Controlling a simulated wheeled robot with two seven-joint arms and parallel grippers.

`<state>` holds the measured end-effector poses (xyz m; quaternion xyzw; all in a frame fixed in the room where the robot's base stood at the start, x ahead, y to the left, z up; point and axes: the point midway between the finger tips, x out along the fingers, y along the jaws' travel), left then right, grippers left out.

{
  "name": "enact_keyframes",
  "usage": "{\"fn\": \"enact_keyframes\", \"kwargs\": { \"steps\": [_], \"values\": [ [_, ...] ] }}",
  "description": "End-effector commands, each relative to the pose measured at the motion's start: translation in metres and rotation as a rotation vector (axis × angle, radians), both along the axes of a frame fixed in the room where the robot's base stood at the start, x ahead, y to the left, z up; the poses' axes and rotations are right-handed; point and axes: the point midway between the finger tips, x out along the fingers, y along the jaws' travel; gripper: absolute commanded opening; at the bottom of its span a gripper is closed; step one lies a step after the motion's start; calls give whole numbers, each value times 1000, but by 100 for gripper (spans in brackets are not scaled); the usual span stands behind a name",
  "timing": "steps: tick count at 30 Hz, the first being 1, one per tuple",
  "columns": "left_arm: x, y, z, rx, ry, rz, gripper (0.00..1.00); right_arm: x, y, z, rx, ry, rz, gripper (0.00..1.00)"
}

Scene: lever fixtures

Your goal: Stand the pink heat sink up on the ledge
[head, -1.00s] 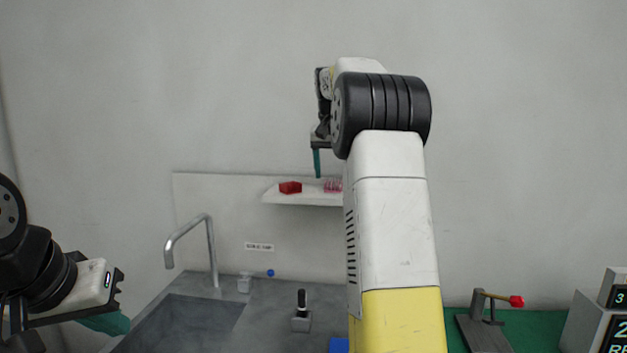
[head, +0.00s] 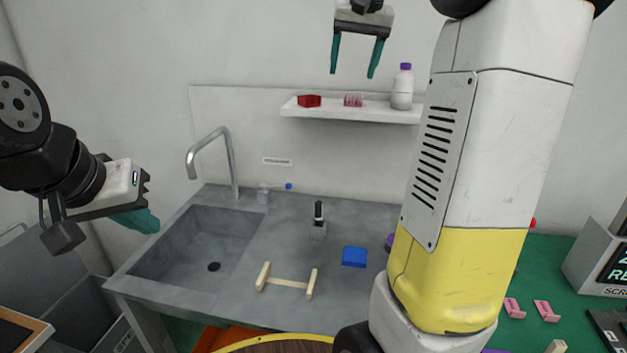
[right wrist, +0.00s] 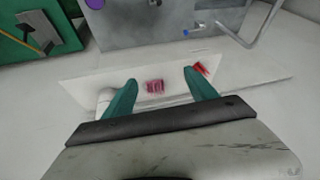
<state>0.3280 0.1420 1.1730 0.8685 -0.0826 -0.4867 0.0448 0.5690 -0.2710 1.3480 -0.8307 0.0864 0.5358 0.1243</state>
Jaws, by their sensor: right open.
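The pink heat sink (head: 353,100) sits on the white ledge (head: 345,114) on the wall, with its fins pointing up. It also shows in the right wrist view (right wrist: 154,87), in the gap between the fingers but beyond them. My right gripper (head: 357,74) is open and empty above the ledge, clear of the heat sink. In the right wrist view its two teal fingers (right wrist: 160,95) are spread apart. My left gripper (head: 142,220) is at the left, over the sink side, away from the ledge; only a teal finger edge shows, so its opening is unclear.
A red block (head: 309,101) lies left of the heat sink on the ledge. A white bottle with a purple cap (head: 402,88) stands to its right. Below are a sink with a faucet (head: 231,165) and a blue block (head: 354,257). My right arm hides part of the counter.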

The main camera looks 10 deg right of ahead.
Motion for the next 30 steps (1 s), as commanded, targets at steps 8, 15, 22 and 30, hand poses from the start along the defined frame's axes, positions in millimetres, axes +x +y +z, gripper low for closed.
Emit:
{"fn": "enact_keyframes", "kwargs": {
  "steps": [8, 15, 22, 30],
  "values": [
    [0, 0, 0, 0, 0, 0, 0, -131, 74, -69, 57, -88, 216, 66],
    [0, 0, 0, 0, 0, 0, 0, -217, 118, -146, 43, -141, 333, 66],
    [0, 0, 0, 0, 0, 0, 0, -241, 128, -175, 31, -154, 363, 66],
    [0, 0, 0, 0, 0, 0, 0, -241, 128, -175, 31, -152, 363, 66]
  ]
}}
